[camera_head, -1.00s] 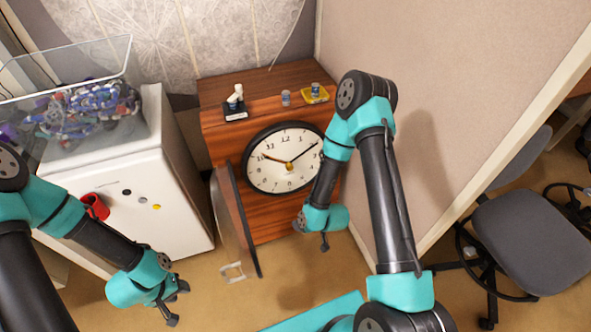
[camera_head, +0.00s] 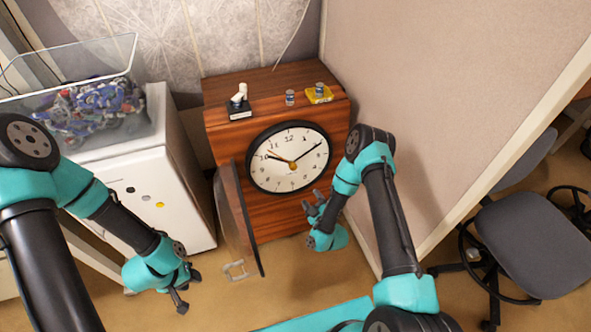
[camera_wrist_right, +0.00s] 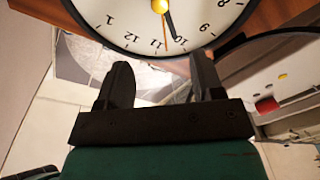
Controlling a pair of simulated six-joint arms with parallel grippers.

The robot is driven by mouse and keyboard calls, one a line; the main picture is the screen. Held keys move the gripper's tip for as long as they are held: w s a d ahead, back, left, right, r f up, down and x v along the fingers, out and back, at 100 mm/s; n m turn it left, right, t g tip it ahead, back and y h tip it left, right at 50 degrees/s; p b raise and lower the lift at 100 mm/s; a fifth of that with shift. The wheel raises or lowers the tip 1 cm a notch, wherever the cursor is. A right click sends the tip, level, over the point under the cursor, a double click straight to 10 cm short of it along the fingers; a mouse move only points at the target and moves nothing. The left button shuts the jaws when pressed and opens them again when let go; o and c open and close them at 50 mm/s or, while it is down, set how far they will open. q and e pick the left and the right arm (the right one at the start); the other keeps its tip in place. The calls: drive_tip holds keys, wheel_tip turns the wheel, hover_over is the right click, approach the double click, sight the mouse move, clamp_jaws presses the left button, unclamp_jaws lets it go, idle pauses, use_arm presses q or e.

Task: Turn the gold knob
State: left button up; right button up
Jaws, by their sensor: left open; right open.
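The gold knob (camera_head: 293,165) sits at the centre of a round white clock face (camera_head: 275,175) with black hands and a thin orange hand. The clock is set in the front of a wooden cabinet (camera_head: 225,130). My right gripper (camera_head: 312,201) is open and empty, below and right of the clock, fingers pointing up. The knob also shows in the right wrist view (camera_wrist_right: 160,6), at the top edge, beyond and between the open fingers (camera_wrist_right: 160,62). My left gripper (camera_head: 188,290) is open and empty, low at the left, well away from the clock.
A door (camera_head: 235,220) with a dark edge stands open left of the clock. A small white figure (camera_head: 240,94), a small jar (camera_head: 290,97) and a yellow item (camera_head: 322,98) are on the cabinet top. A white fridge (camera_head: 190,200) stands left; a partition wall (camera_head: 430,90) rises right.

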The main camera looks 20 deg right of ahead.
sight(294, 169)
drive_tip(key=w, duration=0.5)
drive_tip(key=w+a, duration=0.1)
drive_tip(key=w, duration=0.5)
drive_tip(key=w+a, duration=0.1)
drive_tip(key=w, duration=0.5)
drive_tip(key=shift+w+a, duration=0.1)
drive_tip(key=shift+a, duration=0.15)
drive_tip(key=c, duration=0.9)
